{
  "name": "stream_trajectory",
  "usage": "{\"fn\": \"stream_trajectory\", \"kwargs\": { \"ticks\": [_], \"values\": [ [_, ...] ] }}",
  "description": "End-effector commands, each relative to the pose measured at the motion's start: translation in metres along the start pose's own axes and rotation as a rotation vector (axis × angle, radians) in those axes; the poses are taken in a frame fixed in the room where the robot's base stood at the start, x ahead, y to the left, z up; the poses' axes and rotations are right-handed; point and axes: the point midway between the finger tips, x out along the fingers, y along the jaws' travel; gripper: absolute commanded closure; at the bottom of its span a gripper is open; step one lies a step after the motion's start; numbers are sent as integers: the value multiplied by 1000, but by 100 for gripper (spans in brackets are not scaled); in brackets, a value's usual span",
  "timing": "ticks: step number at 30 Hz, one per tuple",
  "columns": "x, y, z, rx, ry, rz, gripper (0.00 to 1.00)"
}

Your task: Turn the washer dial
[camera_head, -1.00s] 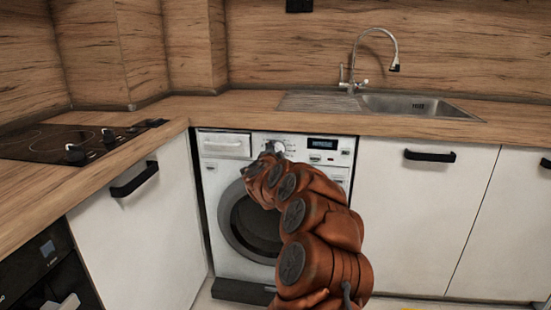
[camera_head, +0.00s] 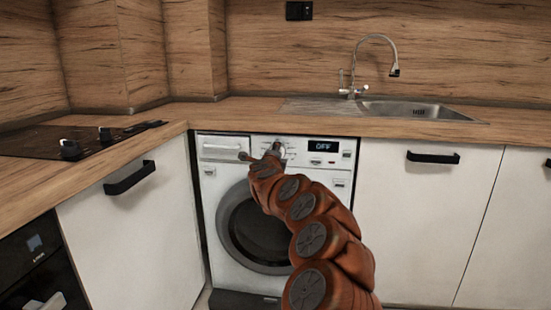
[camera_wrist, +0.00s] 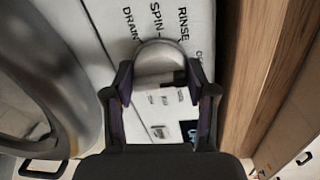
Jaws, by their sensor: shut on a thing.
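The white washer (camera_head: 209,190) stands under the counter in the head view, with its round dark door shut. Its display (camera_head: 322,147) reads OFF. The silver dial (camera_head: 281,149) on its panel is mostly hidden behind my gripper (camera_head: 273,151) in the head view. In the wrist view the dial (camera_wrist: 160,54) sits between the two fingertips of my gripper (camera_wrist: 160,76). My gripper is shut on the dial, one finger on each side. The printed words DRAIN, SPIN and RINSE show beside it.
The wooden counter (camera_head: 240,112) edge runs just above the panel, close beside my gripper in the wrist view. The detergent drawer (camera_head: 220,147) is left of the dial. White cabinets (camera_head: 425,215) stand on both sides.

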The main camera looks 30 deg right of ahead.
Motion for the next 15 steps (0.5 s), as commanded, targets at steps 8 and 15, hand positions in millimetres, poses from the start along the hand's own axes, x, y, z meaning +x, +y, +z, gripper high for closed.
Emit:
{"fn": "stream_trajectory", "kwargs": {
  "ticks": [8, 15],
  "values": [
    [0, -3, -1, 15, 0, -4, 79],
    [0, -3, -1, 14, 1, -4, 42]
  ]
}}
